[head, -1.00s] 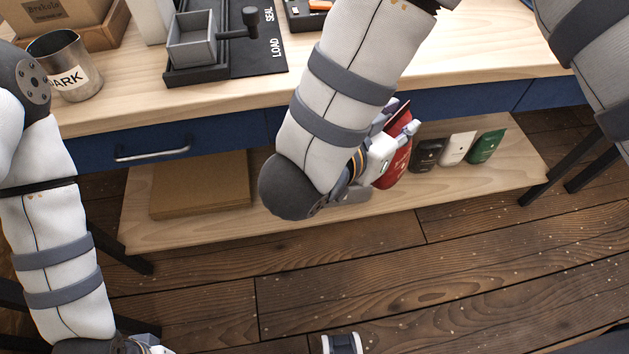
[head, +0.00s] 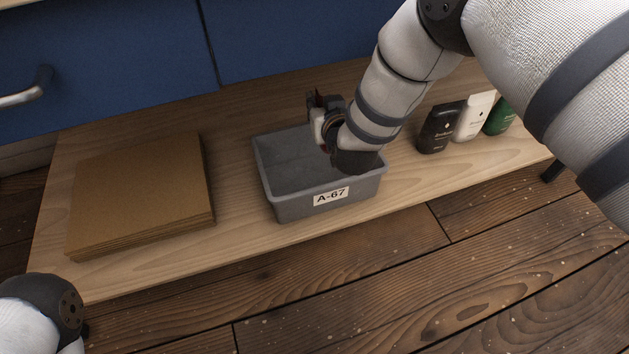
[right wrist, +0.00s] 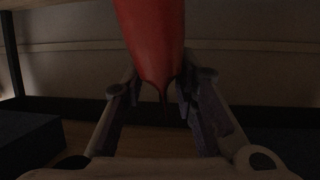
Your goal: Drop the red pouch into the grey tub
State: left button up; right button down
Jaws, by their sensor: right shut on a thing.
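The grey tub (head: 283,207), labelled A-67, stands upright on the low wooden shelf in the head view. My right gripper (head: 322,124) is over the tub's right part, largely hidden by my own wrist. In the right wrist view, my right gripper (right wrist: 158,88) is shut on the red pouch (right wrist: 150,38), which rises between the fingers. Only small dark red bits of the pouch show beside the gripper in the head view. I cannot tell how far its lower end is from the tub floor. My left gripper is out of view.
A flat stack of brown cardboard (head: 140,195) lies left of the tub. Blue drawers (head: 300,38) close in from above. The tub's left inside looks empty.

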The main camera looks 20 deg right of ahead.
jog(key=shift+w+f, duration=0.2)
jog(key=shift+f, duration=0.05)
notch_tip(320, 180, down, 6)
jog(key=b, duration=0.4)
jog(key=shift+r, duration=0.15)
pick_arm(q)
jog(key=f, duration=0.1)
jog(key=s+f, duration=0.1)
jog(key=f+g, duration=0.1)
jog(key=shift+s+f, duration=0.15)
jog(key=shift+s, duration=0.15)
pick_arm(e)
jog(key=shift+r, duration=0.2)
jog(key=c, duration=1.2)
grip_release()
jog(key=shift+s, duration=0.1)
jog(key=v, duration=1.2)
